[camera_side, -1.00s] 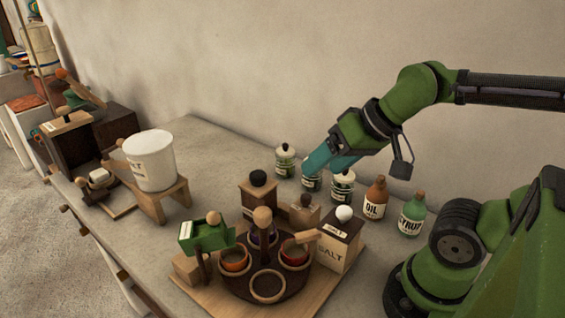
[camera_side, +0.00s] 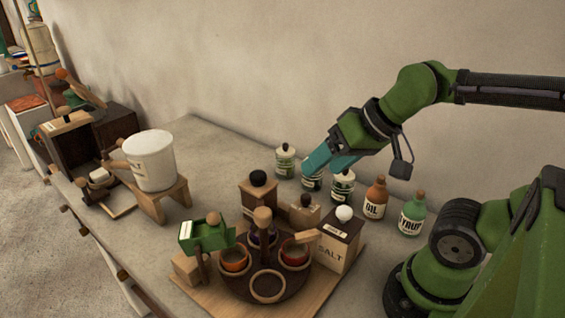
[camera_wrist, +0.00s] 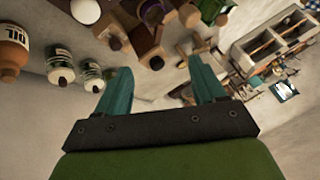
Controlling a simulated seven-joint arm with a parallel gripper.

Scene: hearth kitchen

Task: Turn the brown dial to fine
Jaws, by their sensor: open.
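The brown dial (camera_side: 306,200) appears to be the dark brown knob on a small pale wooden box (camera_side: 303,217), between the salt box and the black-knobbed box. The wrist view shows what looks like the same dial (camera_wrist: 115,43) at upper middle. Its markings are too small to read. My gripper (camera_side: 324,170) is open and empty, its teal fingers pointing down and left above the back of the counter, near the striped canisters. It is apart from the dial, behind it and to its right. The wrist view shows both fingers (camera_wrist: 160,80) spread with nothing between them.
Striped canisters (camera_side: 342,187), an oil bottle (camera_side: 375,200) and a green bottle (camera_side: 412,215) stand near my gripper. The salt box (camera_side: 338,245), black-knobbed box (camera_side: 258,195) and round rack of cups (camera_side: 267,270) crowd around the dial. A white bucket (camera_side: 152,162) stands left.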

